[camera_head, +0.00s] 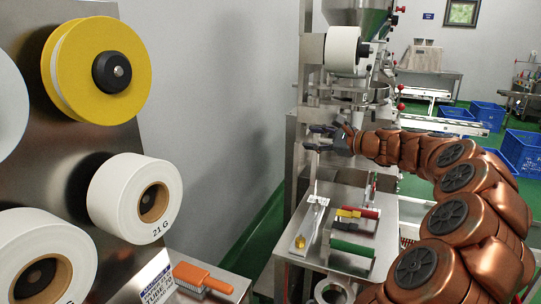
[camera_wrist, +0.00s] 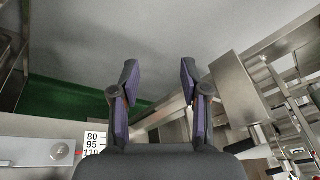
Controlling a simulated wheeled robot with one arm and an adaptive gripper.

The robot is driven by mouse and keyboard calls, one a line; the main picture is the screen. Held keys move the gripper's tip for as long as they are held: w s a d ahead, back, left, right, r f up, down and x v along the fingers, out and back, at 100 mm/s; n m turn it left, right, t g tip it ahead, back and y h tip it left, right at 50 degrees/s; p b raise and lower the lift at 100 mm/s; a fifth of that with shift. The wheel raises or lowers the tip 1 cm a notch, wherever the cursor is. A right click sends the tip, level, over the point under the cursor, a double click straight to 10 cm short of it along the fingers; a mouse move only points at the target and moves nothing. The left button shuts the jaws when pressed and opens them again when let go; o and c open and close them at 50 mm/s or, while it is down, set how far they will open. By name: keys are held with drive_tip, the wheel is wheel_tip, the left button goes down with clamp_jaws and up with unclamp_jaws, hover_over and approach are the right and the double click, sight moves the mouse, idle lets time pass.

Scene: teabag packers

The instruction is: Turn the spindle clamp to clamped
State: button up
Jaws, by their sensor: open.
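I cannot make out for sure which part is the spindle clamp. A white film roll (camera_head: 340,52) sits high on the packing machine, with a small dark part (camera_head: 363,50) at its right side; its setting is too small to read. My gripper (camera_head: 312,138) is below this roll, pointing left, apart from it. In the wrist view my gripper (camera_wrist: 159,78) has its two purple-sided fingers spread with nothing between them. The roll does not show in the wrist view.
A steel bench (camera_head: 388,262) below my gripper holds several tools and a green-handled item (camera_head: 351,247). A panel at left carries a yellow reel (camera_head: 75,83) and several white rolls. The wrist view shows a scale label (camera_wrist: 95,144) and a steel post (camera_wrist: 236,88). Blue crates (camera_head: 522,150) stand far right.

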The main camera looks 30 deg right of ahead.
drive_tip(key=s+a+n+g+y, duration=0.1)
drive_tip(key=a+n+g, duration=0.1)
drive_tip(key=a, duration=0.6)
drive_tip(key=s+a+n+g+y+p, duration=0.1)
drive_tip(key=a+n+g, duration=0.1)
drive_tip(key=a, duration=0.6)
drive_tip(key=shift+s+a+f+n+y, duration=0.25)
drive_tip(key=shift+s+n+y, duration=0.15)
drive_tip(key=shift+n, duration=0.4)
